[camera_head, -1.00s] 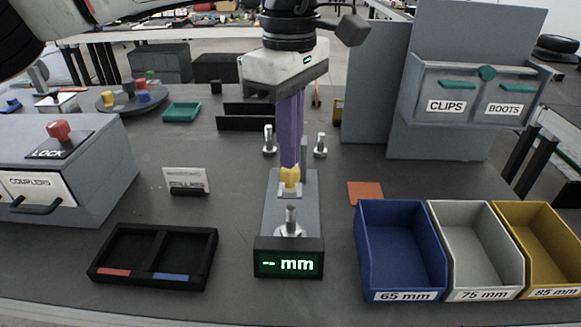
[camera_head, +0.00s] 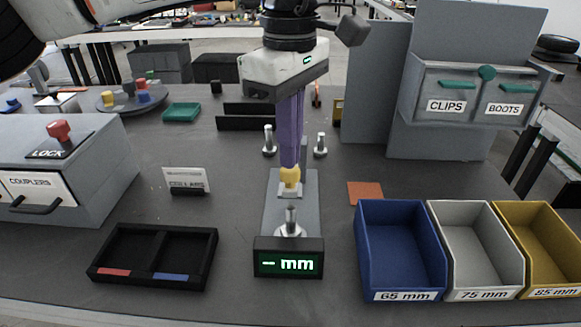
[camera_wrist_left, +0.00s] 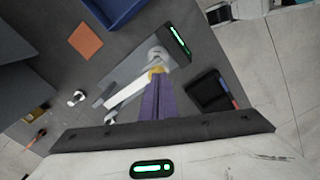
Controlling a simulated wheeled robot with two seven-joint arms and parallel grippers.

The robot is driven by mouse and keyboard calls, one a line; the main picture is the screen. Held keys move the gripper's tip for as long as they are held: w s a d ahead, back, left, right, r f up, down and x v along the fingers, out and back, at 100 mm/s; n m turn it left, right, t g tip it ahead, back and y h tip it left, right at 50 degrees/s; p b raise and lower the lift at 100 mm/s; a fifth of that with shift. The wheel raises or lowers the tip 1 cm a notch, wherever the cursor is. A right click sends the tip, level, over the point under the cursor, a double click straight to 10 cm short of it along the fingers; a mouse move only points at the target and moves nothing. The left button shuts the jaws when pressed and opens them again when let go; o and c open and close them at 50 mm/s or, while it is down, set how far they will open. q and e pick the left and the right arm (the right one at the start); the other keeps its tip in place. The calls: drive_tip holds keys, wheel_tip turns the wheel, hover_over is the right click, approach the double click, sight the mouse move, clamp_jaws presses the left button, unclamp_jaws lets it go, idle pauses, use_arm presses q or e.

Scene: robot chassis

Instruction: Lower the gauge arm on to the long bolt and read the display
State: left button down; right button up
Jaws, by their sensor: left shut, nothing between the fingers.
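The gauge has a grey base (camera_head: 268,208) with a black display (camera_head: 289,263) at its front, showing green dashes and "mm". A silver bolt (camera_head: 290,218) stands upright on the base just behind the display. My left gripper (camera_head: 289,165), with long purple fingers, is shut and points down at the yellow knob (camera_head: 290,176) of the gauge arm. The fingertips appear to touch the knob; the wrist view shows the yellow knob (camera_wrist_left: 156,71) at their ends too. Whether the arm touches the bolt I cannot tell. My right gripper is not in view.
Two more bolts stand behind the gauge, left (camera_head: 269,141) and right (camera_head: 320,146). Blue (camera_head: 400,286), grey (camera_head: 478,283) and yellow (camera_head: 548,279) bins stand at right, labelled 65, 75 and 85 mm. A black two-part tray (camera_head: 150,280) lies at left, near the COUPLERS box (camera_head: 85,200).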

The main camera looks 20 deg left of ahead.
sight(290, 172)
use_arm(q)
drive_tip(key=shift+f+b, duration=0.4)
drive_tip(key=shift+f, duration=0.35)
drive_tip(key=shift+f+b, duration=0.35)
drive_tip(key=shift+f, duration=0.55)
drive_tip(key=shift+f+b, duration=0.7)
drive_tip(key=shift+f, duration=0.15)
wheel_tip(290, 172, up, 5)
drive_tip(key=p, duration=0.4)
drive_tip(key=shift+r+p, duration=0.2)
drive_tip(key=shift+p, duration=0.15)
drive_tip(key=shift+r+p, duration=0.7)
drive_tip(key=shift+r, duration=0.15)
